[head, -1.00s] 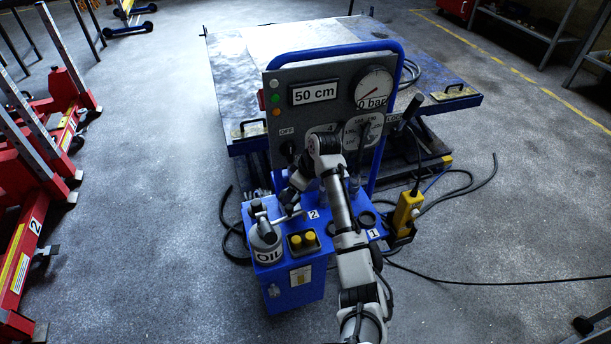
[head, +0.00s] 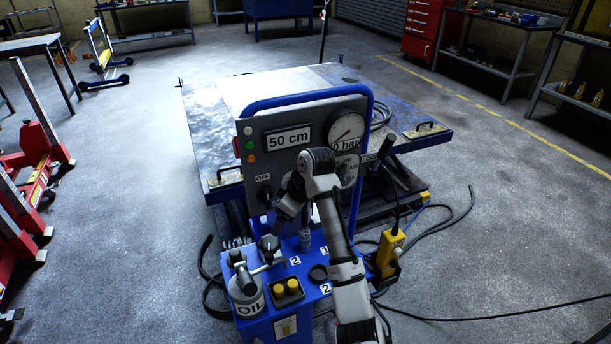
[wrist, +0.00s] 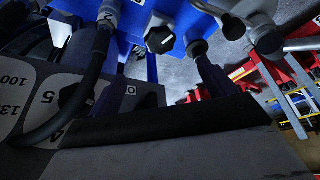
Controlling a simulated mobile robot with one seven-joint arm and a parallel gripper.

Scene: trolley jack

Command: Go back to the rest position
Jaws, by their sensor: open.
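In the wrist view my gripper (wrist: 165,65) shows two dark fingers standing apart, with nothing held between them. A black knob with a white mark (wrist: 160,40) on the blue cart lies beyond the gap; I cannot tell the distance. In the head view my arm (head: 335,235) rises from the bottom, bends in front of the control panel (head: 245,170) and comes down to the left over the blue cart (head: 258,328). The fingers are not clear there. The arm hides part of the panel's lower dials.
A yellow pendant box (head: 389,252) hangs at the right. The lift table (head: 205,115) stands behind the panel. Cables (head: 470,310) lie on the floor. Red stands (head: 40,150) are at left.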

